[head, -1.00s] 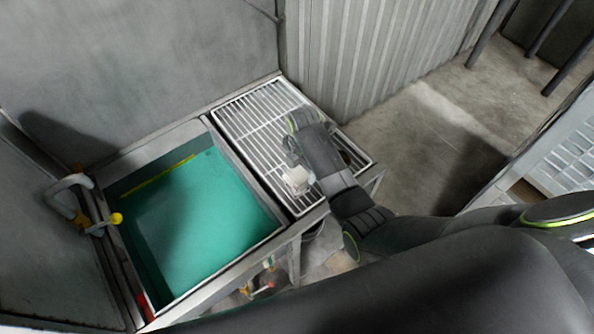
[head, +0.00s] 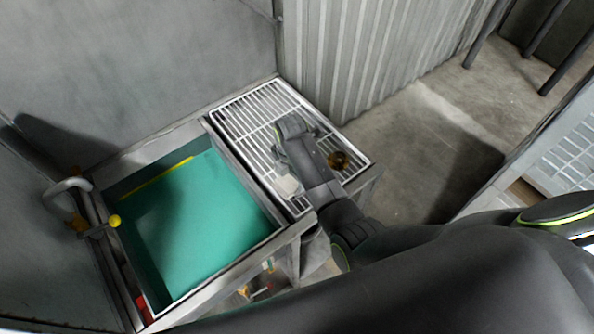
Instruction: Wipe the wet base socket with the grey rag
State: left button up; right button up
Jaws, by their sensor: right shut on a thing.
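My right gripper (head: 282,166) is over the slatted drain rack, shut on a small pale grey piece of cloth, the rag (head: 289,186). The rag hangs at the rack's near left part, close to the tank; I cannot tell whether it touches the slats. A small round brown-gold piece (head: 339,160), possibly the base socket, sits on the rack to the right of my right wrist, apart from the rag. Whether it is wet is too small to tell. My left gripper is not in view.
The metal drain rack (head: 262,103) adjoins a tank of green liquid (head: 195,225) on its left. A bent grey pipe (head: 62,190) with a yellow knob (head: 114,221) stands at the tank's left edge. A corrugated wall (head: 370,50) rises behind the rack.

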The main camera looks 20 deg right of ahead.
jog(key=shift+s+a, duration=0.2)
jog(key=shift+a, duration=0.15)
jog(key=shift+d, duration=0.1)
jog(key=shift+w+d, duration=0.3)
jog(key=shift+d, duration=0.35)
jog(key=shift+w+d, duration=0.35)
jog(key=shift+d, duration=0.3)
jog(key=shift+w+d, duration=0.3)
jog(key=shift+d, duration=0.35)
jog(key=shift+s+a, duration=0.3)
jog(key=shift+a, duration=0.4)
jog(key=shift+s+a, duration=0.35)
jog(key=shift+a, duration=0.3)
jog(key=shift+s+a, duration=0.3)
jog(key=shift+a, duration=0.4)
jog(key=shift+d, duration=0.1)
jog(key=shift+w+d, duration=0.3)
jog(key=shift+d, duration=0.35)
jog(key=shift+w+d, duration=0.35)
jog(key=shift+d, duration=0.3)
jog(key=shift+w+d, duration=0.3)
jog(key=shift+d, duration=0.35)
